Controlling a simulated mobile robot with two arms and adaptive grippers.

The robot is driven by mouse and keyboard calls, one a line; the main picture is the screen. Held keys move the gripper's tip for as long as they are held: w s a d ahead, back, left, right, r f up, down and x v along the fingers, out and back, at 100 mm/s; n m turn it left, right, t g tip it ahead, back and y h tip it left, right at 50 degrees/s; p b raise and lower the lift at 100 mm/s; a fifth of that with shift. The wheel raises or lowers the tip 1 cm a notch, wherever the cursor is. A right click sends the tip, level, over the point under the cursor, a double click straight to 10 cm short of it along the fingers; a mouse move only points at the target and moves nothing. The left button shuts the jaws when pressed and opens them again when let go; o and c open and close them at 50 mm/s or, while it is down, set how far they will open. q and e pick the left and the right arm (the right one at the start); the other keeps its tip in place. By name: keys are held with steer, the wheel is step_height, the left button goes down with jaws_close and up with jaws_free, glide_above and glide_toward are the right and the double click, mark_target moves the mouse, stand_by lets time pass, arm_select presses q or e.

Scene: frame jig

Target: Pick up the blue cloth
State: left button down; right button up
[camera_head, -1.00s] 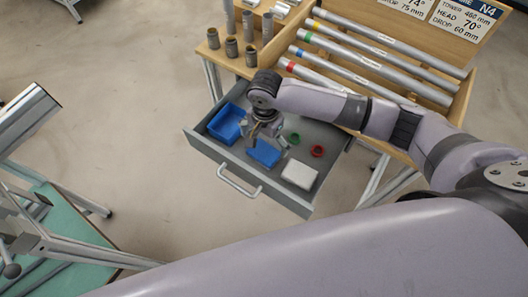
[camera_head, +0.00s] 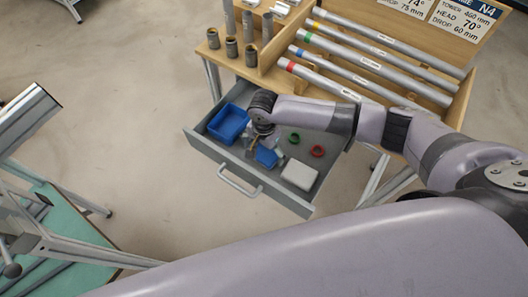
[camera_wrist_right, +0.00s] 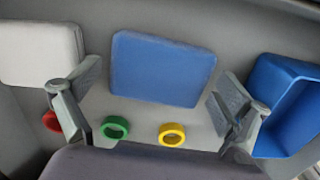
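The blue cloth (camera_head: 266,157) is a flat folded rectangle on the floor of the open grey drawer (camera_head: 241,165). In the right wrist view the blue cloth (camera_wrist_right: 162,68) lies flat between and just beyond the two spread fingers. My right gripper (camera_wrist_right: 158,100) is open and empty, and its fingers do not appear to touch the cloth. In the head view my right gripper (camera_head: 264,136) points down into the drawer and covers part of the cloth. My left gripper does not show in either view.
A wooden rack with metal tubes (camera_head: 380,60) stands behind the drawer. Floor is clear in front.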

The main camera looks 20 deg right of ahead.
mark_target(264, 151)
steer(key=c, duration=0.7)
steer(key=shift+r, duration=0.15)
steer(key=shift+c, duration=0.2)
step_height(264, 151, up, 20)
steer(key=shift+p, duration=0.3)
